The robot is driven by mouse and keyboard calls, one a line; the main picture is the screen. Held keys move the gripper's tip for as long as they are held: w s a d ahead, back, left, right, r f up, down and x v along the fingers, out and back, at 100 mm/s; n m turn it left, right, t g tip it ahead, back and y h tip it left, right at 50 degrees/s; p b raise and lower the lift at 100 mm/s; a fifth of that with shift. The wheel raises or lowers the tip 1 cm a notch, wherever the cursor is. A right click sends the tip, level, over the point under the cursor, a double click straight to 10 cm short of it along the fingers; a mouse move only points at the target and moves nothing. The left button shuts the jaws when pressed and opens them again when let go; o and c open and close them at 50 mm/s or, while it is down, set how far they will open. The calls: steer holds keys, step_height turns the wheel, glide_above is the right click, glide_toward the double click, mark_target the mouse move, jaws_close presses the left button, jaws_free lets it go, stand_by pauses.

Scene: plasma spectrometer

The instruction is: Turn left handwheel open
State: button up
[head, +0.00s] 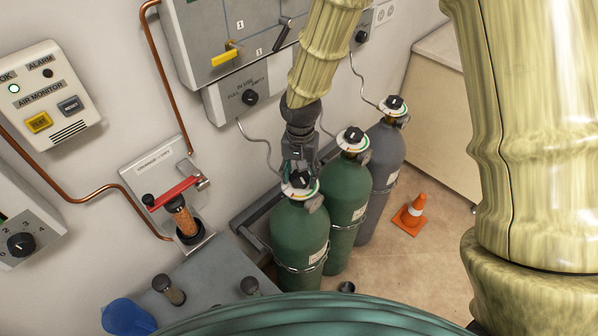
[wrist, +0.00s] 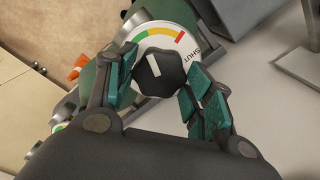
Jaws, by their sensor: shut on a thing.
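The left handwheel is a black knob (wrist: 158,73) with a white mark, on a white dial (wrist: 152,27) with a green, yellow and red arc. "SHUT" is printed by the red end. My gripper (wrist: 164,80) is shut on the knob, one teal-padded finger on each side. In the head view my gripper (head: 299,170) comes down onto this cylinder's top and partly hides the handwheel.
A second green cylinder (head: 347,212) and a grey cylinder (head: 384,165) stand close to the right, each with its own handwheel. An orange cone (head: 410,215) is on the floor. A wall panel (head: 251,97) is behind my gripper, and thin grey hoses run to the cylinders.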

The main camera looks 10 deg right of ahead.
steer(key=n+p, duration=0.1)
steer(key=n, duration=0.4)
steer(key=shift+n, duration=0.3)
steer(key=n+p, duration=0.1)
steer(key=n, duration=0.3)
steer(key=n+p, duration=0.1)
steer(key=n, duration=0.4)
steer(key=shift+n, duration=0.4)
steer(key=shift+s+f+n+p, duration=0.1)
steer(key=shift+n+p, duration=0.35)
steer(key=shift+n, duration=1.45)
steer(key=o, duration=0.9)
steer(key=shift+a, duration=0.1)
steer(key=shift+o, duration=0.7)
